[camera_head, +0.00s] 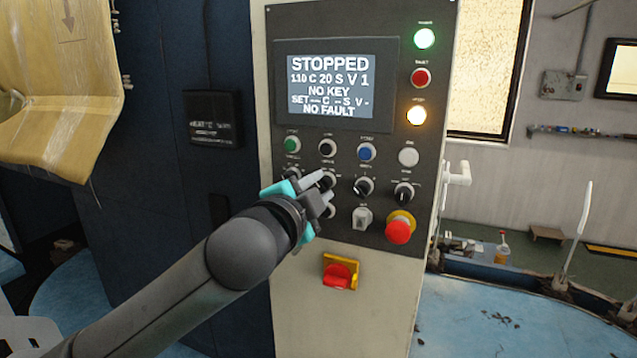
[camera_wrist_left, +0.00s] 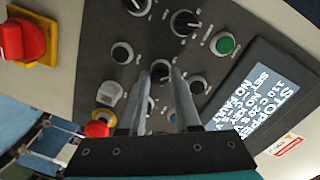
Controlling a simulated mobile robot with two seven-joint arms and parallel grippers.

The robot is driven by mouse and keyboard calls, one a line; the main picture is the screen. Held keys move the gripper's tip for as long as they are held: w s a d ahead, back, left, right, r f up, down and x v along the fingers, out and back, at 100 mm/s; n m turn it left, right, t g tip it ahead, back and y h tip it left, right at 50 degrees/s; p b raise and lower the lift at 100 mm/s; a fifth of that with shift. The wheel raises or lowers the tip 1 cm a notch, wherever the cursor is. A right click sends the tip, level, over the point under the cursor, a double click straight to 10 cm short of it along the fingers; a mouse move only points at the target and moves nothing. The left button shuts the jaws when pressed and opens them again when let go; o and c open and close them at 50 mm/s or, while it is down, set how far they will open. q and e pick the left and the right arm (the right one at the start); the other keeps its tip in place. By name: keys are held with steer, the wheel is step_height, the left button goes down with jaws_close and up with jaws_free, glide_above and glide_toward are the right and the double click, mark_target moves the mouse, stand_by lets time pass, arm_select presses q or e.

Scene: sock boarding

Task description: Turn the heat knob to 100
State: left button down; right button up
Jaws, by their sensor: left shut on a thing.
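My left gripper (camera_head: 327,182) reaches the control panel from the lower left in the head view. It is shut on a small dark round knob (camera_wrist_left: 160,70), the second from the left in the knob row below the coloured buttons. In the left wrist view the two fingers flank this knob and partly hide it. The knob labels are too small to read, so I cannot tell which knob is for heat. The display (camera_head: 331,86) reads "STOPPED", "110 C 20 S V 1", "NO KEY", a SET line with dashes, and "NO FAULT". My right gripper is not in view.
Nearby are a black selector knob (camera_head: 363,187), another selector (camera_head: 404,193), a white switch (camera_head: 361,218) and a red mushroom button (camera_head: 399,229). A red switch on a yellow plate (camera_head: 340,272) sits below. Green and amber lamps are lit at upper right.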

arm_select(q)
steer(key=shift+a+r+n+p, duration=0.15)
steer(key=shift+n+p, duration=0.5)
steer(key=shift+n, duration=0.85)
steer(key=c, duration=0.7)
jaws_free()
steer(key=shift+o, duration=0.2)
